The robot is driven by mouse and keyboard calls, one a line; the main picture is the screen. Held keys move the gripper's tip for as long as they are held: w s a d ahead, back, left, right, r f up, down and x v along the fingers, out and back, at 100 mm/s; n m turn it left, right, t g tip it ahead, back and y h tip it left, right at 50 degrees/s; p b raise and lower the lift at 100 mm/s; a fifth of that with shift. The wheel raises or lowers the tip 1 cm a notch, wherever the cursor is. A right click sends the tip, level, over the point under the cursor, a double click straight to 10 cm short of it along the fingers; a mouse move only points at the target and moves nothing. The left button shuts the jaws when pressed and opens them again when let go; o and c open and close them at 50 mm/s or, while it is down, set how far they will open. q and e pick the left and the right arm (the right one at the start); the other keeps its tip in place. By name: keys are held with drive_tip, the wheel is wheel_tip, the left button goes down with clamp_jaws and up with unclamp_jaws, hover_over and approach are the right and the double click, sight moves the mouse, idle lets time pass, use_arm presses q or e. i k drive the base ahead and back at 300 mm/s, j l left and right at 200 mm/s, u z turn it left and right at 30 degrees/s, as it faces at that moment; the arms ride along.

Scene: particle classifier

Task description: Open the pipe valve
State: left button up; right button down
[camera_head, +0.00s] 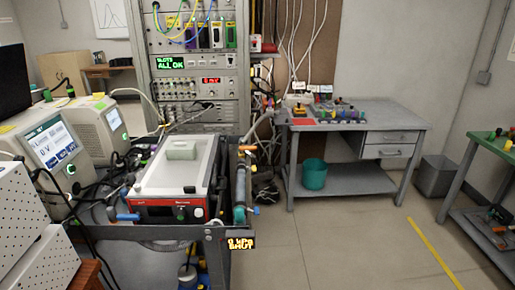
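A teal-grey pipe (240,190) runs along the right side of the bench in the middle left. A small orange handle (247,148) sits at its far end, and a small blue part (256,210) shows near its front end. Another blue handle (128,216) sticks out at the bench's front left. I cannot tell for sure which of these is the pipe valve's handle. A small lit sign (240,243) below the pipe appears to read "0 kPa SHUT". Neither of my grippers shows in this view.
A red-and-white instrument (170,210) fills the bench (170,228) beside the pipe. Instruments with screens (55,150) stand at the left. A rack (195,90) rises behind. A grey desk (375,120) and teal bucket (314,174) stand at the right. The floor (340,245) in front is clear.

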sight(241, 147)
drive_tip(key=u, duration=1.75)
drive_tip(key=i+l, duration=0.1)
drive_tip(key=l, duration=0.7)
drive_tip(key=i+l, duration=0.1)
drive_tip(key=l, duration=1.5)
drive_tip(key=i+l, duration=0.15)
drive_tip(key=l, duration=0.7)
drive_tip(key=i+l, duration=0.1)
drive_tip(key=l, duration=0.7)
drive_tip(key=i+l, duration=0.1)
drive_tip(key=l, duration=0.7)
